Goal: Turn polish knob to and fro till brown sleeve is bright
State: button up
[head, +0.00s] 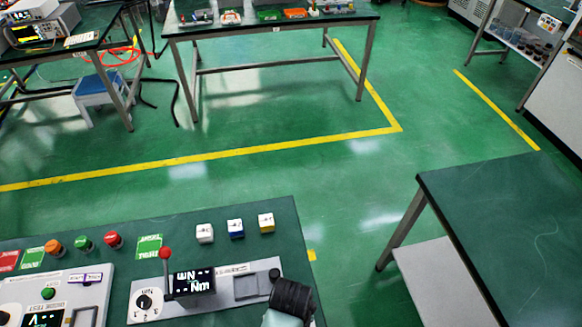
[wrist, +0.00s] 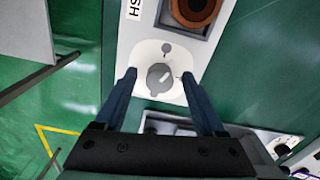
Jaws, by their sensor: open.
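In the wrist view the polish knob (wrist: 160,78) is a round grey dial with a pale pointer mark, set on a white plate. The pointer slants toward the upper right. My gripper (wrist: 158,76) is open, with one blue finger on each side of the knob and a visible gap to it on both sides. The brown sleeve (wrist: 199,11) sits in a dark square recess above and right of the knob, cut by the top edge. It looks dull brown with a dark inside. In the head view I cannot make out the knob, the sleeve or my fingers.
In the head view the green bench (head: 230,222) carries a grey panel with a red-ball lever (head: 165,254). Three small labelled blocks (head: 235,228) stand along its back. Another table (head: 500,195) is at the right. Green floor between is clear.

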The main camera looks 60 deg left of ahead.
grip_shut()
jog(key=shift+r+m+p, duration=0.1)
jog(key=shift+m+p, duration=0.2)
jog(key=shift+r+m+p, duration=0.1)
jog(key=shift+m+p, duration=0.6)
jog(key=shift+m, duration=0.2)
jog(key=m+p, duration=0.2)
jog(key=m, duration=0.1)
jog(key=shift+m, duration=0.3)
jog(key=m+p, duration=0.1)
jog(key=m, duration=0.2)
jog(key=shift+a+m+p, duration=0.1)
jog(key=shift+m+p, duration=0.45)
jog(key=shift+m, duration=1.35)
